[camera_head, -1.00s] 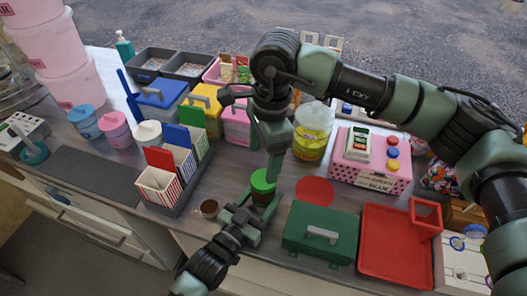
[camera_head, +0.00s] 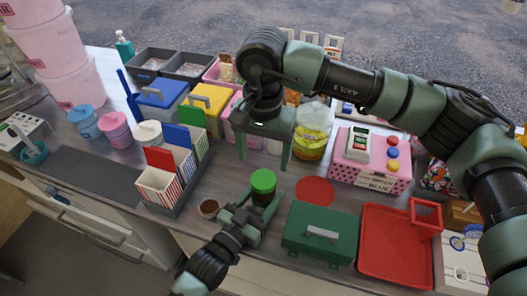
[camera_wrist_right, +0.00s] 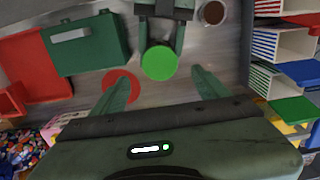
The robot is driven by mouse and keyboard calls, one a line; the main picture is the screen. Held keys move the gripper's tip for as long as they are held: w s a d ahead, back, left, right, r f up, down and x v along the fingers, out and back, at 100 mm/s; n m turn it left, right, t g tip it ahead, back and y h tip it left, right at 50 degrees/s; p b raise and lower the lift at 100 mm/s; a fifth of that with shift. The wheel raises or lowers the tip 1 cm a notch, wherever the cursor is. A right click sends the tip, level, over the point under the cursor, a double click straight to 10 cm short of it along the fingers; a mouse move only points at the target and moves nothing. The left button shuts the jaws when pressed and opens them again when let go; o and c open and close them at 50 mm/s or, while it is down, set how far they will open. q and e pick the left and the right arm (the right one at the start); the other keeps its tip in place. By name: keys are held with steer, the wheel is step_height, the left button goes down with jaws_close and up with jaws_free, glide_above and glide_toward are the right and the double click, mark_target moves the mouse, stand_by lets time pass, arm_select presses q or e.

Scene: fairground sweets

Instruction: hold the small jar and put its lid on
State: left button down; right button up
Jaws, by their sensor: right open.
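The small jar (camera_head: 263,198) stands upright near the front of the counter, with dark contents showing under its green lid (camera_head: 263,181). The lid sits on top of the jar and looks level; it also shows from above in the right wrist view (camera_wrist_right: 160,63). How firmly it is seated cannot be told. My left gripper (camera_head: 252,208) is shut on the jar from the front, with a finger on each side. My right gripper (camera_head: 263,163) is open and empty, above and behind the jar, apart from the lid. Its fingers spread wide in the wrist view.
A brown-filled bowl (camera_head: 208,208) is left of the jar. A red disc (camera_head: 315,191), green case (camera_head: 320,232) and red tray (camera_head: 397,246) lie to the right. Striped boxes (camera_head: 163,188) stand left. A yellow-filled jar (camera_head: 313,130) stands behind.

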mark_target(263, 179)
step_height(263, 179, down, 8)
steer(key=shift+r, duration=0.2)
steer(key=shift+c, duration=0.3)
steer(key=c, duration=1.4)
steer(key=m, duration=0.6)
steer(key=shift+m, duration=0.3)
steer(key=m, duration=1.9)
steer(key=o, duration=1.6)
steer(key=shift+r, duration=0.1)
